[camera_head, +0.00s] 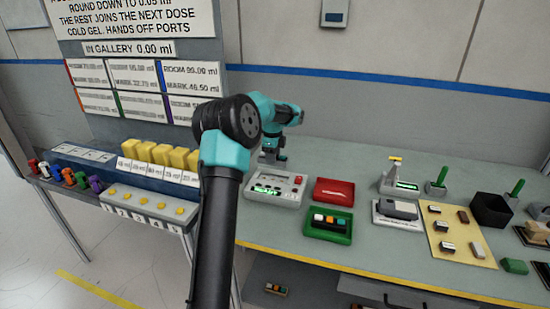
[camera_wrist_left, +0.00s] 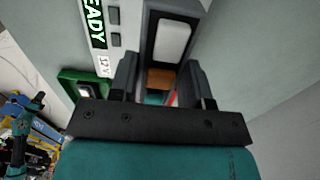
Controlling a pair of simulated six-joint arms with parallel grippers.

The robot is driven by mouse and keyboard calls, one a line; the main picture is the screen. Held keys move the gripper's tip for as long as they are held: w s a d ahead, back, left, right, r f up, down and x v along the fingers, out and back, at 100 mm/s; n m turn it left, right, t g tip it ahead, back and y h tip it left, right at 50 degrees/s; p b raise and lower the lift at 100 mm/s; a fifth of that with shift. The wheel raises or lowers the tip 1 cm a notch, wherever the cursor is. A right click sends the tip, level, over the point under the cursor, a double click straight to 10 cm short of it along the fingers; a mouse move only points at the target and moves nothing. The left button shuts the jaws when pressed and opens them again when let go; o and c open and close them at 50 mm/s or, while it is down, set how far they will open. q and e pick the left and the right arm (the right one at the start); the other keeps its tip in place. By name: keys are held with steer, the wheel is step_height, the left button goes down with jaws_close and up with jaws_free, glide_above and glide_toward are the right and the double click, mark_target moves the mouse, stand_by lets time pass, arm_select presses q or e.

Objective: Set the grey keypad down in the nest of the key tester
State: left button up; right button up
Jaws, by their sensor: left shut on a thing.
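The key tester (camera_head: 257,194) is a pale box with a lit green display and a red button, on the bench left of centre. My left gripper (camera_head: 272,158) is just above its rear part. In the left wrist view the tester's "READY" display (camera_wrist_left: 93,22) is lit. Beside it is a dark recess with a light grey rounded face (camera_wrist_left: 172,40). The gripper (camera_wrist_left: 160,68) is shut on the grey keypad, which is hard to make out between the fingers. Orange and teal patches show there. I cannot tell whether the keypad touches the nest. My right gripper is out of view.
A green tray (camera_head: 311,231) with several coloured pieces stands front right of the tester, with a red case (camera_head: 333,190) behind it. Other fixtures and a yellow mat (camera_head: 462,262) with small blocks are further right.

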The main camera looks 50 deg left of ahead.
arm_select(q)
steer(key=shift+f, duration=0.1)
glide_above(273, 180)
steer(key=shift+a+f, duration=0.1)
steer(key=shift+f, duration=2.7)
steer(key=shift+f, duration=1.15)
steer(key=o, duration=1.1)
steer(key=shift+c, duration=0.2)
step_height(273, 180, up, 18)
steer(key=shift+f, duration=0.25)
